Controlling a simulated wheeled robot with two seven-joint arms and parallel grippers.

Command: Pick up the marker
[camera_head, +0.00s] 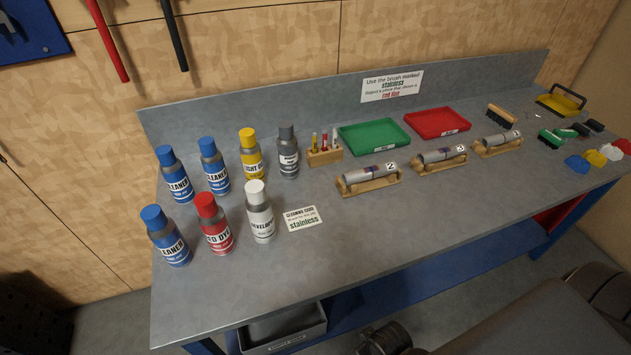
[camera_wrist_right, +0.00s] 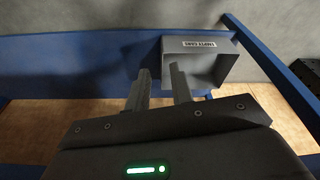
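A small wooden holder (camera_head: 326,157) stands on the grey workbench, right of the grey-capped can and left of the green tray. Several slim upright sticks that look like markers stand in it, one of them a red marker (camera_head: 324,142). They are too small to tell apart well. My right gripper (camera_wrist_right: 160,76) shows in the right wrist view with its two fingers apart and nothing between them. It is away from the holder, facing a bin under the bench. My left gripper is in neither view.
Several spray cans (camera_head: 219,223) stand on the bench's left part, near a cleaning card (camera_head: 303,218). Green (camera_head: 374,137) and red (camera_head: 437,122) trays and pipes on wooden cradles (camera_head: 369,179) lie to the right. An empty-cans bin (camera_wrist_right: 198,60) is below. The front middle of the bench is clear.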

